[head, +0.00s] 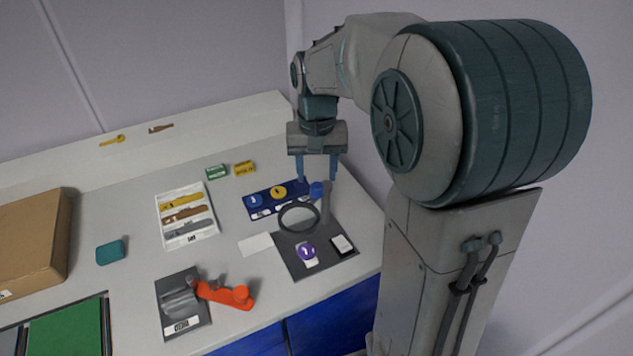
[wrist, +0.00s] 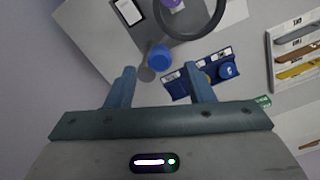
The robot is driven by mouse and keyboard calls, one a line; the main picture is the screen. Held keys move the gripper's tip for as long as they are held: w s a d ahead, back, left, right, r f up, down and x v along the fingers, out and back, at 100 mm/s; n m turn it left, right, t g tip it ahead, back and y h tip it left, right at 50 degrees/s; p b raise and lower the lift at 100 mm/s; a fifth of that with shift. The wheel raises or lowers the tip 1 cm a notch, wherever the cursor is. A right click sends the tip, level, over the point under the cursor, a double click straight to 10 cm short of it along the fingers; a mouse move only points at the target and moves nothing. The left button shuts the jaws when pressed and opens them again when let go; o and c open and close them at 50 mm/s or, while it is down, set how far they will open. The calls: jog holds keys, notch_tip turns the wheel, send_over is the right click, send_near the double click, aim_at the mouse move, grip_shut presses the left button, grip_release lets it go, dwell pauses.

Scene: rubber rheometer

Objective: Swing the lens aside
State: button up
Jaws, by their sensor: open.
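The lens (head: 299,216) is a dark round ring on a grey stand post (head: 325,207) with a blue knob (head: 317,190) at its top. It hangs over a dark grey base plate (head: 293,258) at the right of the bench. In the wrist view the lens ring (wrist: 187,18) is at the top and the blue knob (wrist: 159,56) lies just beyond the fingers. My gripper (head: 317,178) is open and empty, pointing down above and close to the blue knob. In the wrist view my gripper (wrist: 158,77) has its fingers on either side of the knob's line.
A blue tray (head: 264,213) with round pieces sits behind the lens. A purple disc (head: 306,252) and a small white-faced block (head: 342,245) are on the base plate. A white tray (head: 210,232), an orange-handled device (head: 228,294) and a cardboard box (head: 33,240) stand to the left.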

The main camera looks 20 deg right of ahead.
aim_at(317, 185)
jog(key=shift+f, duration=1.95)
grip_shut()
